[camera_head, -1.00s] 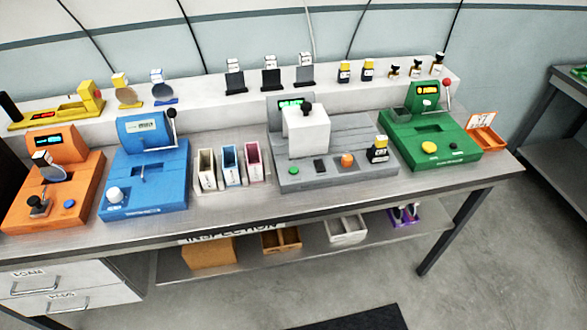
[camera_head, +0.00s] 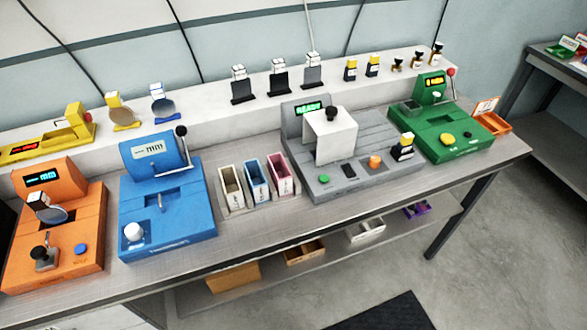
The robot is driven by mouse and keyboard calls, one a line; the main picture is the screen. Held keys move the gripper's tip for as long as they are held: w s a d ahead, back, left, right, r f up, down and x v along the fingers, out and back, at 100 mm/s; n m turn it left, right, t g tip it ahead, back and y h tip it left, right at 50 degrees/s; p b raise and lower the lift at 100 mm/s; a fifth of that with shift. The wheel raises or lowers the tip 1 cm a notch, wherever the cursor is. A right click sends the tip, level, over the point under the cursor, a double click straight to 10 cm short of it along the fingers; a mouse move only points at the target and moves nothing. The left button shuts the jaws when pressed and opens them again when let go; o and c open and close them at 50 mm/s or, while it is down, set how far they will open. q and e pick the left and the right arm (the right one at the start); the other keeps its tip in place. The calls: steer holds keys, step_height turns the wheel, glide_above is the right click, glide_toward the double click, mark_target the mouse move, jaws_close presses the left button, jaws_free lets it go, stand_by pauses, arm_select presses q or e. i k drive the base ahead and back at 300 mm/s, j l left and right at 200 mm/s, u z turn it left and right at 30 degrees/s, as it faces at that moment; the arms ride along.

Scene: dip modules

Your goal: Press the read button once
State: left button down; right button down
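Neither of my grippers is in view. Several bench devices carry buttons, and I cannot read which one is marked read. The orange device (camera_head: 28,243) has a blue button (camera_head: 81,249) and a black knob (camera_head: 39,253). The grey device (camera_head: 350,192) has a green button (camera_head: 324,180), an orange button (camera_head: 375,161) and a green display reading "READY". The green device (camera_head: 470,142) has a yellow button (camera_head: 447,138) and a small dark button (camera_head: 468,136).
Three narrow bins (camera_head: 256,178) stand between the blue and grey devices. A back ledge (camera_head: 205,98) holds several small parts. An orange tray (camera_head: 492,123) lies at the right.

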mark_target(324, 179)
steer(key=i+j, duration=0.1)
steer(key=j, duration=0.4)
steer(key=i+j+z, duration=0.15)
steer(key=j, duration=0.8)
steer(key=i+z, duration=0.05)
